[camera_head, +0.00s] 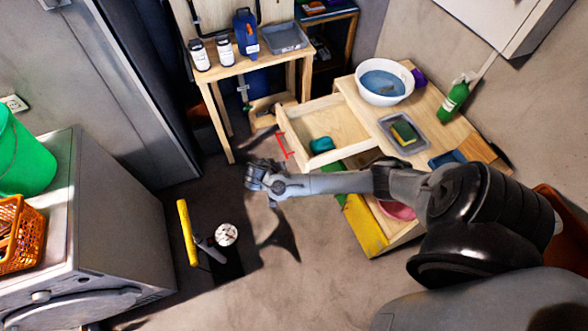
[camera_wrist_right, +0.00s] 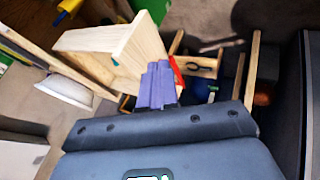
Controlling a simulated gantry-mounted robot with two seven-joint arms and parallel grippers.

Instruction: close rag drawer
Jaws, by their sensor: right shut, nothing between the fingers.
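The rag drawer (camera_head: 302,119) is pulled out from the wooden bench (camera_head: 358,108), with a teal rag (camera_head: 321,145) inside. A red handle (camera_head: 283,146) is on its front. My right gripper (camera_head: 254,176) is in front of the drawer, below its handle in the head view. In the right wrist view, its fingers (camera_wrist_right: 157,85) are shut and empty. They overlap the drawer front (camera_wrist_right: 137,45) beside the red handle (camera_wrist_right: 178,72); I cannot tell whether they touch. My left gripper is not in view.
A white basin (camera_head: 384,81) and a grey tray with a sponge (camera_head: 404,132) stand on the bench. A wooden table (camera_head: 252,63) with bottles stands at the back. A yellow-handled tool (camera_head: 187,232) stands left on the floor. A washing machine (camera_head: 100,225) is at left.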

